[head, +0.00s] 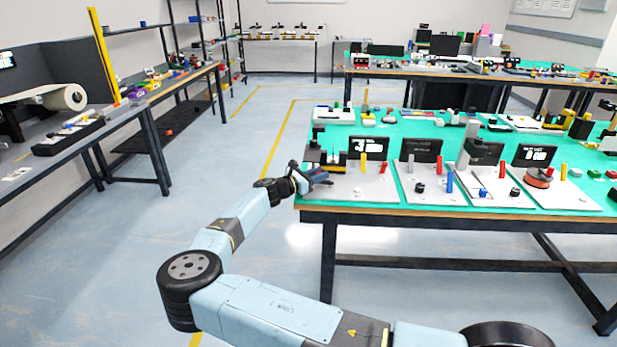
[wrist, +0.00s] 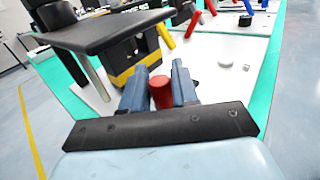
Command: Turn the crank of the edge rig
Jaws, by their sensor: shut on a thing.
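The edge rig (head: 350,187) stands at the left front corner of the green-topped table, a white base plate with black and yellow parts. In the wrist view its black flat-topped part (wrist: 110,32) stands on a yellow and black block, just ahead and to the left of my fingers. The crank's red upright handle (wrist: 161,92) sits between my two blue fingers. My gripper (head: 318,176) is shut on this handle, and it also shows in the wrist view (wrist: 160,80). The crank arm below the handle is hidden by my gripper.
To the right on the table (head: 330,212) stand more white-plated rigs with red, blue and yellow posts and black displays (head: 369,147). The floor left of the table is clear.

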